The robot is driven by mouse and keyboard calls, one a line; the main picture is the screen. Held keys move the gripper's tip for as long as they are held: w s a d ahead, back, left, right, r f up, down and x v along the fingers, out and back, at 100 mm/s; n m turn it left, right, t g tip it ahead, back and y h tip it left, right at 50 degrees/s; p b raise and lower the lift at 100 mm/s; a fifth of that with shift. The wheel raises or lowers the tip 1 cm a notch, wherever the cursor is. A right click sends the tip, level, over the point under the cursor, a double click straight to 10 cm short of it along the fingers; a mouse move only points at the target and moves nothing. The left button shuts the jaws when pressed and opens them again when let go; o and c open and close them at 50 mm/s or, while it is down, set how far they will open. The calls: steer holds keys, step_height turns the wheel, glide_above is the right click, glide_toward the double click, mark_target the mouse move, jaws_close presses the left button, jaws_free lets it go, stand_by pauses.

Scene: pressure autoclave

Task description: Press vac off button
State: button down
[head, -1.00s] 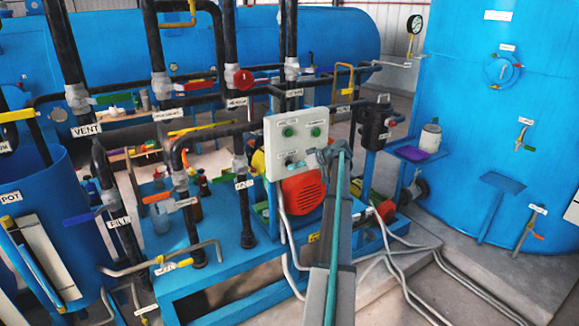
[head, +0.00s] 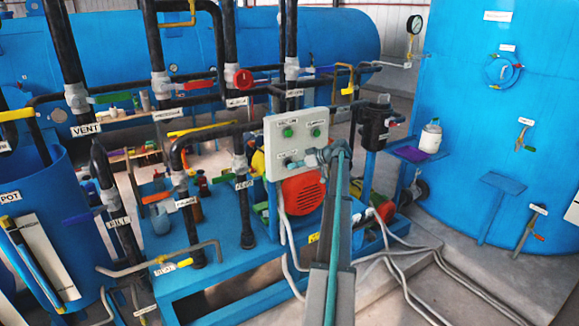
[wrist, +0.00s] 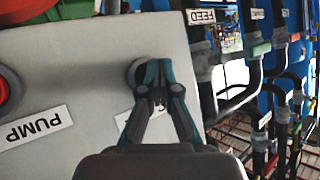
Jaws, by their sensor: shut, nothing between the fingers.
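The pale control panel (head: 297,145) stands in front of the pump in the head view. It carries two green buttons (head: 288,132) along its top, with small labels too blurred to read. My gripper (head: 303,161) is at the panel's lower part, coming from the right. In the wrist view the panel appears upside down. My gripper (wrist: 158,78) is shut and empty, its fingertips over the right edge of a round dark button (wrist: 136,73). I cannot tell whether they touch it. The label beside that button is mostly hidden by a finger.
In the wrist view a red button (wrist: 4,90) and the PUMP label (wrist: 34,128) are on the panel's left. Pipes and valves crowd the left of the head view. A large blue tank (head: 480,130) stands at the right. Grey cables cross the floor.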

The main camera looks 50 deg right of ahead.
steer(key=shift+s+a+b, duration=0.3)
steer(key=shift+s+b, duration=0.05)
steer(key=shift+s, duration=0.3)
steer(key=s, duration=0.1)
steer(key=s+a+b, duration=0.1)
steer(key=s, duration=0.2)
steer(key=shift+s+a+b, duration=0.3)
steer(key=shift+s+a, duration=0.05)
stand_by(0.8)
